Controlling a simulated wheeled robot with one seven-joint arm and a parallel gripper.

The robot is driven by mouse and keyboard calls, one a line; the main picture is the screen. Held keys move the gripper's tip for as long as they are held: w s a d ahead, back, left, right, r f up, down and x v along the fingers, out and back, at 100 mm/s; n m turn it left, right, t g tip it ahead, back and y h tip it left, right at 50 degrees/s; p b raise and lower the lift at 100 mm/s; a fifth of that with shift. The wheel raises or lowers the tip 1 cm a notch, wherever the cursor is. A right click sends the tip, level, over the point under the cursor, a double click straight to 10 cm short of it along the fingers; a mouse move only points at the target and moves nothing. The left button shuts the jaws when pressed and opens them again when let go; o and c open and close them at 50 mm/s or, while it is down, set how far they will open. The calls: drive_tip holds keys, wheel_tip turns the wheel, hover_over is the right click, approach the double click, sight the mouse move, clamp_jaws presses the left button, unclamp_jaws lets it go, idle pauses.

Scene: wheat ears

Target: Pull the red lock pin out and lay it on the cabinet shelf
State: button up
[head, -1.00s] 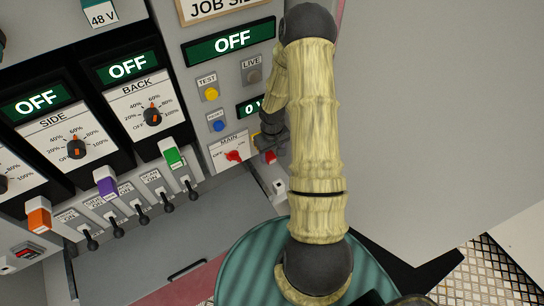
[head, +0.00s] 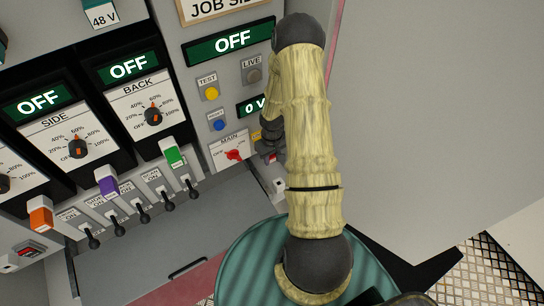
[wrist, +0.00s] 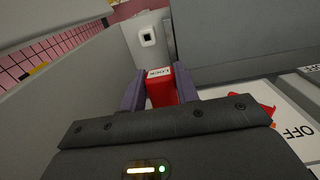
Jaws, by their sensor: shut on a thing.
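The red lock pin (wrist: 159,93) with a white lettered label sits between the two fingers of my gripper (wrist: 159,88) in the wrist view. The fingers are shut on it, one on each side. Its lower part is hidden behind the gripper body, and I cannot tell whether any of it is still seated. In the head view my gripper (head: 268,150) is beside the MAIN panel, to the right of the red main switch (head: 234,155). My arm hides much of it, and the pin does not show there. I cannot surely pick out the cabinet shelf.
A white block with a dark square opening (wrist: 148,38) stands beyond the pin. A row of switches with black levers (head: 143,216) is at the left, above a broad clear grey surface (head: 205,235). A large grey panel (head: 420,120) fills the right.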

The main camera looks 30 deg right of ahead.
clamp_jaws()
drive_tip(key=shift+s, duration=0.6)
drive_tip(key=shift+o, duration=1.1)
unclamp_jaws()
clamp_jaws()
drive_tip(key=shift+s+b, duration=0.1)
drive_tip(key=shift+b, duration=0.2)
drive_tip(key=s+b, duration=0.2)
drive_tip(key=s, duration=0.4)
drive_tip(key=shift+s+d+b, duration=0.15)
drive_tip(key=shift+s+b, duration=0.2)
